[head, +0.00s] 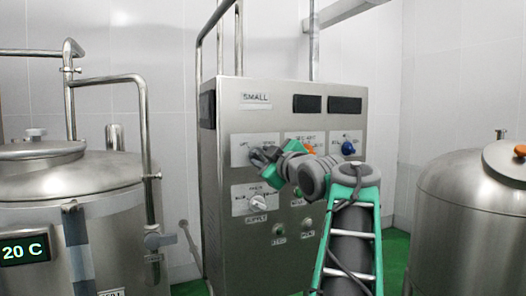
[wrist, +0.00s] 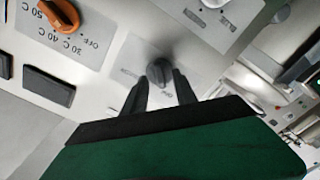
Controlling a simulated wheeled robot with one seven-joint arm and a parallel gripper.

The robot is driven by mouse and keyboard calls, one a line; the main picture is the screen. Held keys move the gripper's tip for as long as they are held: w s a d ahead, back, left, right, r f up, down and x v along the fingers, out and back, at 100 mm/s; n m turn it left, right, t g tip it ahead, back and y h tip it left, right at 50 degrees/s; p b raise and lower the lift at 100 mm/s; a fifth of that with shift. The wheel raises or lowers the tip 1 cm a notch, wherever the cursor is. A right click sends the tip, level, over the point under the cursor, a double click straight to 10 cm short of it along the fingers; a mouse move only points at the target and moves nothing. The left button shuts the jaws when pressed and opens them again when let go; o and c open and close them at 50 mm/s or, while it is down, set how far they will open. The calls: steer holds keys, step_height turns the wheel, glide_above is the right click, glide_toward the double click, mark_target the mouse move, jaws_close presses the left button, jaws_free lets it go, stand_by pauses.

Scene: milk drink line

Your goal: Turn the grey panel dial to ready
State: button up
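The grey dial (wrist: 159,72) sits on a light label plate on the panel, and in the wrist view it is between the tips of my gripper (wrist: 160,80). The two dark fingers stand on either side of it, seemingly with a small gap. The label print around the dial is too small to read surely, though "OFF" seems to show below it. In the head view my gripper (head: 264,158) reaches the upper left plate of the steel cabinet (head: 222,150) and covers most of the dial.
An orange dial (wrist: 58,14) with temperature marks is nearby; a blue knob (head: 348,148) is farther right. Steel tanks stand left (head: 75,185) and right (head: 460,220) of the cabinet.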

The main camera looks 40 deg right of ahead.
steer(key=shift+w+d, duration=0.1)
steer(key=shift+w, duration=0.4)
jaws_close()
